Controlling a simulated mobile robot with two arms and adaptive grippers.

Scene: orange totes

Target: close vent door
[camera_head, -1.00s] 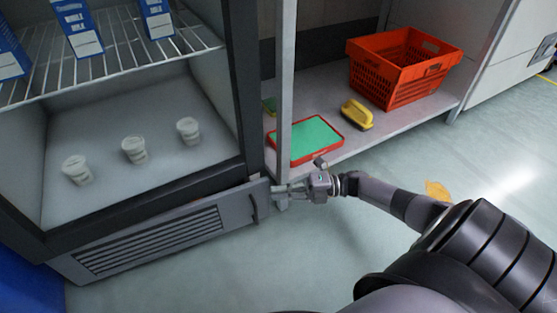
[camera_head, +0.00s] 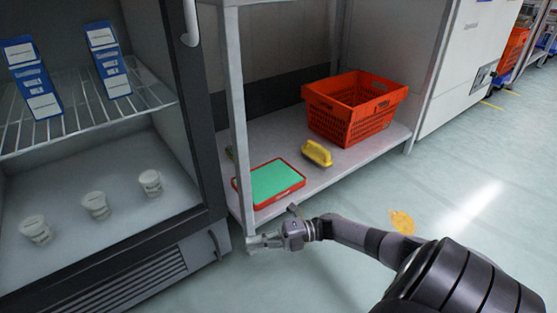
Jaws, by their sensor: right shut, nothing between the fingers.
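The vent door (camera_head: 130,284) is the grey slatted panel below the fridge, at the lower left. Its dark handle (camera_head: 215,246) is at its right end. The panel looks about flush with the fridge front, though its lower left part is cut off by the picture edge. My right gripper (camera_head: 252,243) is shut and empty, just right of the handle and apart from it, by the foot of the shelf post. My left gripper is not in view.
The fridge (camera_head: 207,130) holds blue cartons and white cups. The shelf post (camera_head: 238,120) stands beside my right gripper. On the low shelf are a green tray with a red rim (camera_head: 270,183), a yellow brush-like item (camera_head: 317,153) and an orange basket (camera_head: 352,106). The floor in front is open; a yellow item (camera_head: 402,221) lies there.

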